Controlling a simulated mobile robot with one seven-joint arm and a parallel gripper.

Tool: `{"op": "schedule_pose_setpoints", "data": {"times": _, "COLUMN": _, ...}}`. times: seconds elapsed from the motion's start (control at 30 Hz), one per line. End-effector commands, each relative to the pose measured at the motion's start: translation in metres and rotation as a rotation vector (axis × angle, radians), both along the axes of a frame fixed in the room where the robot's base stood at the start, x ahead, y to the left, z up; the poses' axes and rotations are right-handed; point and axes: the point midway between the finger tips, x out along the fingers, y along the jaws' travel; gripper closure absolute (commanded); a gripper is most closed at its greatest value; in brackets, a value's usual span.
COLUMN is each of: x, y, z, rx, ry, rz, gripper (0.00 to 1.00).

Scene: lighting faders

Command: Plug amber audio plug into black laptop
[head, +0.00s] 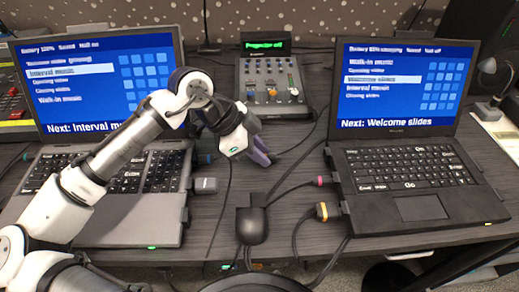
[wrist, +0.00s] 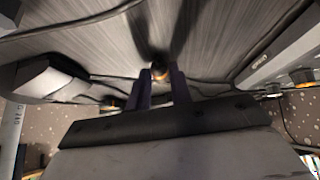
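The black laptop (head: 380,209) stands open at the right, with "Next: Welcome slides" on its screen. My gripper (head: 268,158), with purple fingers, is low over the desk between the two laptops, left of the black one. The black laptop's left edge is apart from my gripper.
A grey laptop (head: 160,228) is at the left, partly behind my arm. A small mixer (head: 272,82) stands behind my gripper. A pink-banded plug (head: 321,181) and an orange-banded plug (head: 322,211) are at the black laptop's left side. A black hub (head: 251,225) and several cables lie in front.

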Motion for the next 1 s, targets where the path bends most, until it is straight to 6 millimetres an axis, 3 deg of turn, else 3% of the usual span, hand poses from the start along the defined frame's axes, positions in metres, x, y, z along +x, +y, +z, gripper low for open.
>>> {"op": "schedule_pose_setpoints", "data": {"times": 0.27, "x": 0.0, "y": 0.0, "z": 0.005, "rx": 0.0, "ry": 0.0, "rz": 0.0, "gripper": 1.0}}
{"op": "schedule_pose_setpoints", "data": {"times": 0.8, "x": 0.0, "y": 0.0, "z": 0.048, "rx": -0.001, "ry": 0.001, "rz": -0.001, "gripper": 1.0}}
{"op": "schedule_pose_setpoints", "data": {"times": 1.0, "x": 0.0, "y": 0.0, "z": 0.051, "rx": 0.0, "ry": 0.001, "rz": 0.001, "gripper": 1.0}}
